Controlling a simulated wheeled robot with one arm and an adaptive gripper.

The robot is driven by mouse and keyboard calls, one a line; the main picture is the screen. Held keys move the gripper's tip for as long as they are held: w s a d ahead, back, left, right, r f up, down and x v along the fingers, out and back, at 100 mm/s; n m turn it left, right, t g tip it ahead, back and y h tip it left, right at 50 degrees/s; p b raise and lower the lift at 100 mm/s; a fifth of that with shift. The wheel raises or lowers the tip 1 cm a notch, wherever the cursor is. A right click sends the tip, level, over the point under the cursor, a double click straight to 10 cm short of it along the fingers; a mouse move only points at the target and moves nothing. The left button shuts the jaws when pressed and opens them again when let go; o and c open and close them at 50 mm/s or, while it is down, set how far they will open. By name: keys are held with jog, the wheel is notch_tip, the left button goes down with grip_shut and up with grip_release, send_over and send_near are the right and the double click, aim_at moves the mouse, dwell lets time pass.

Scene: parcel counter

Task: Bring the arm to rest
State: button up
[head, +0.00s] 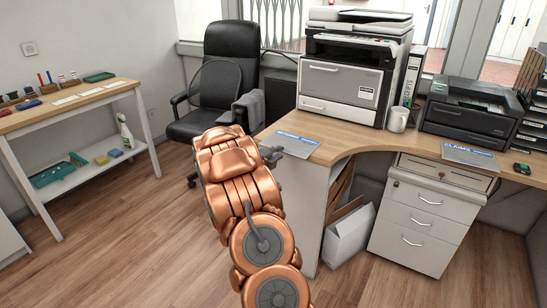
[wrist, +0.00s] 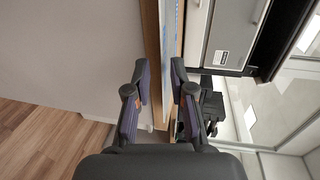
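My gripper (wrist: 160,88) shows in the wrist view with its two dark fingers spread apart and nothing between them. Past the fingertips are the edge of the wooden counter (wrist: 152,40) and a blue-and-white sheet. In the head view my copper arm reaches forward from the bottom middle. The gripper (head: 284,150) is partly hidden behind the arm, near the left end of the counter (head: 330,146). I cannot tell from the head view whether it touches the counter.
A large printer (head: 345,85), a white mug (head: 398,119) and a black printer (head: 470,112) stand on the counter. A drawer cabinet (head: 420,222) and white box (head: 348,235) are below. A black chair (head: 215,85) stands behind; a side table (head: 75,101) is left. Floor between is clear.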

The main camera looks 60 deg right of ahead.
jog(key=shift+x, duration=0.8)
jog(key=shift+r, duration=0.2)
grip_shut()
